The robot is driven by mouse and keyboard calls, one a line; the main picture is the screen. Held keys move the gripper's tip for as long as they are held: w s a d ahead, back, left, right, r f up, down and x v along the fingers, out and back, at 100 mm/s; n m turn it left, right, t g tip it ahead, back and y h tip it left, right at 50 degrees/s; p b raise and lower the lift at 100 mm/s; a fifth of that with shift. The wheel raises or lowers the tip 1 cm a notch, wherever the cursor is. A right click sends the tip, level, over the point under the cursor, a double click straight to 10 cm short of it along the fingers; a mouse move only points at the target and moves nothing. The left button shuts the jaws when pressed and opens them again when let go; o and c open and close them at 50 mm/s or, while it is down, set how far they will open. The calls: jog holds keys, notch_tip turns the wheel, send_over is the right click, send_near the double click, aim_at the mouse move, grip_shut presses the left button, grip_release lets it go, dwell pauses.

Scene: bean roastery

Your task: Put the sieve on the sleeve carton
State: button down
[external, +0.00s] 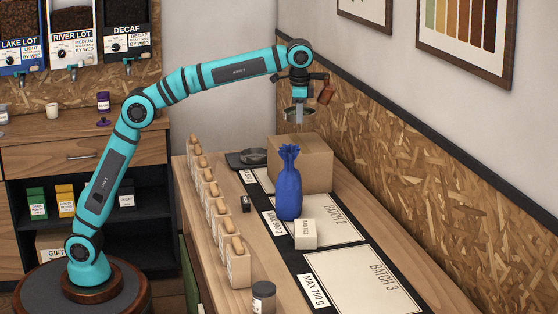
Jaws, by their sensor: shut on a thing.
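My gripper (299,97) hangs pointing down at the end of my arm, above the back of the counter. It is shut on the sieve (298,114), a small round metal piece that shows just under the fingers. The exact grip is too small to make out. A brown carton (312,163), which I take to be the sleeve carton, stands on the counter below. The sieve appears above the carton's back edge, apart from its top. No label shows on the carton, and its top looks clear.
A tied blue bag (288,190) stands in front of the carton, with a small white box (305,234) near it. A dark tray (247,158) lies left of the carton. The chipboard wall (400,145) is close on the right.

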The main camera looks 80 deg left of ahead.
jog(key=shift+f, duration=4.05)
jog(key=c, duration=1.6)
grip_release()
jog(key=shift+f, duration=0.1)
